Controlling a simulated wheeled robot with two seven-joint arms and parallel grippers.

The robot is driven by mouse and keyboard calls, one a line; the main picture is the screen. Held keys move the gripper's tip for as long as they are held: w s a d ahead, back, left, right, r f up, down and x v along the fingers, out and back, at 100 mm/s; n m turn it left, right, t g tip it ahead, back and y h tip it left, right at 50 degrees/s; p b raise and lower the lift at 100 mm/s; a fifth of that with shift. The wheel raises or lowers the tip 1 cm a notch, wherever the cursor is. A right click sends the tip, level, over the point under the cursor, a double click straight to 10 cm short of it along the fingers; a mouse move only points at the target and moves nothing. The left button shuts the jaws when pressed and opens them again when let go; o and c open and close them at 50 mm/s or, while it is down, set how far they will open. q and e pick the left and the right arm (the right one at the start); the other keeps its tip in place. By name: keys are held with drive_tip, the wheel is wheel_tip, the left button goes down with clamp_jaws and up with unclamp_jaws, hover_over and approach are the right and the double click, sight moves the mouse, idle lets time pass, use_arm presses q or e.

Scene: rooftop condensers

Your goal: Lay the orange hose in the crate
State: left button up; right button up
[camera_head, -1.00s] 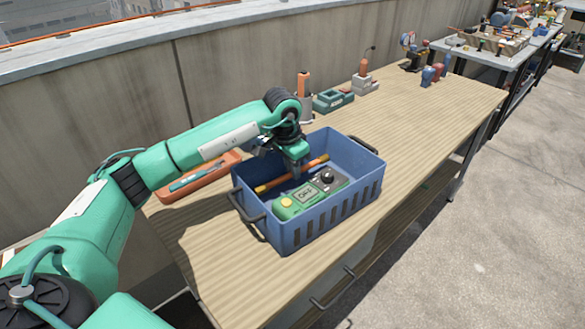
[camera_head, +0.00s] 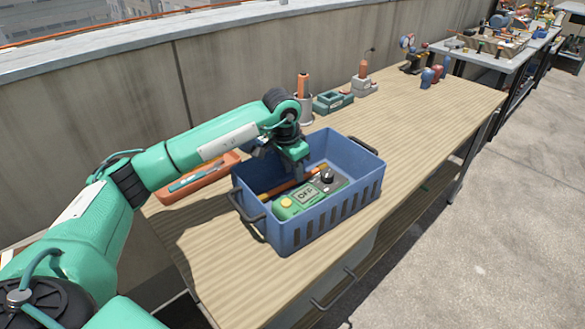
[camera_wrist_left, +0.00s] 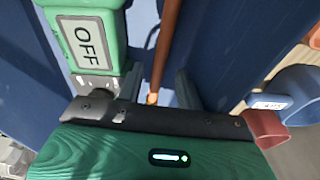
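The orange hose (camera_head: 282,187), a thin straight length with a yellowish end, lies low inside the blue crate (camera_head: 330,220), along its back side. In the left wrist view the hose (camera_wrist_left: 169,35) runs between my left fingers, with blue showing on both sides of it. My left gripper (camera_head: 303,178) points down into the crate, at the hose, and looks open around it. The gripper hides part of the hose, so I cannot tell whether it rests on the floor. My right gripper is not in view.
A green meter reading OFF (camera_head: 305,196) lies in the crate, in front of the hose and close to my left finger. An orange tray (camera_head: 200,180) stands left of the crate. A cup (camera_head: 304,110) and green box (camera_head: 333,101) stand behind.

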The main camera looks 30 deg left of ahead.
use_arm(q)
drive_tip(key=shift+s+d+f, duration=0.15)
drive_tip(key=shift+s+f, duration=0.1)
drive_tip(key=shift+f, duration=0.45)
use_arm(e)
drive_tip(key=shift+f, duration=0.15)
use_arm(q)
drive_tip(key=shift+r, duration=0.15)
drive_tip(key=shift+r+p, duration=0.55)
drive_tip(key=shift+p, duration=0.2)
wheel_tip(320, 180, up, 12)
drive_tip(key=s+a, duration=0.1)
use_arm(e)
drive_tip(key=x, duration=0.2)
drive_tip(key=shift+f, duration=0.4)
